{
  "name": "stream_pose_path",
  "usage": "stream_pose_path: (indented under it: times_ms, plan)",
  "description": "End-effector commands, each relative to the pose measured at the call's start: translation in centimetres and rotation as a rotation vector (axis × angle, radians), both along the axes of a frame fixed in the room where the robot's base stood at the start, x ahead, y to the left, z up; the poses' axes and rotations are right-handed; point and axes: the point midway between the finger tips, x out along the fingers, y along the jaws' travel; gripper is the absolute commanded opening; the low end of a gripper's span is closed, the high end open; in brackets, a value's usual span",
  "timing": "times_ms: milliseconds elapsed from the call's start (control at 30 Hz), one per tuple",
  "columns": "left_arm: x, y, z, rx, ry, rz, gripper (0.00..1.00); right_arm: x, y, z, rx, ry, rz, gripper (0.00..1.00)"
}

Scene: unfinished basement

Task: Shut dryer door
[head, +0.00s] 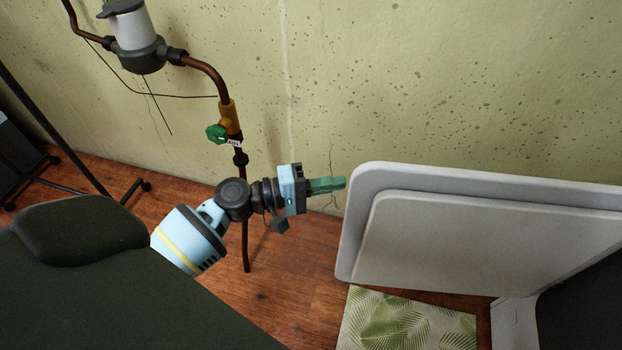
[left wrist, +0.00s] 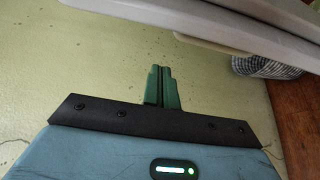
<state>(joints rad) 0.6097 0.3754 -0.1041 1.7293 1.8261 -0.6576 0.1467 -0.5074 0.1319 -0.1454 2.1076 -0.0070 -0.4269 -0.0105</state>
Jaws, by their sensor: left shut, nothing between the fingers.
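The dryer door (head: 490,235) is a pale grey-white panel with rounded corners and a raised inner face. It stands open at the right of the head view, and its edge also crosses the top right of the left wrist view (left wrist: 225,25). The dark dryer body (head: 590,305) shows only partly at the lower right. My left gripper (head: 342,184) has green fingers, closed together and empty. The fingertips (left wrist: 161,68) are just beside the door's upper left corner, with a small gap showing. My right gripper is not in view.
A speckled green-yellow wall (head: 450,80) stands close behind. A copper pipe with a green valve (head: 217,133) runs down it, left of my gripper. A leaf-patterned mat (head: 400,325) lies below the door on the wooden floor (head: 290,265). A checked cloth-like item (left wrist: 268,67) shows in the wrist view.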

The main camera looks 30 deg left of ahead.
Motion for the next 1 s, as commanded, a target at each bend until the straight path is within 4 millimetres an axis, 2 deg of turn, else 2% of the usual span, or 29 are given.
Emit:
stream_pose_path:
  times_ms: [133,500,1000]
  plan:
    - [1.4,-1.5,0.1,-0.002,-0.001,-0.001,0.00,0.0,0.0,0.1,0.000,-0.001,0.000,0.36]
    - [-2.0,-2.9,0.0,-0.001,0.001,0.000,0.00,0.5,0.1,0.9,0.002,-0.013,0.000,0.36]
    - [-2.4,-3.1,0.0,-0.001,0.001,0.001,0.00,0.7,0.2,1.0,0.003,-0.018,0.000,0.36]
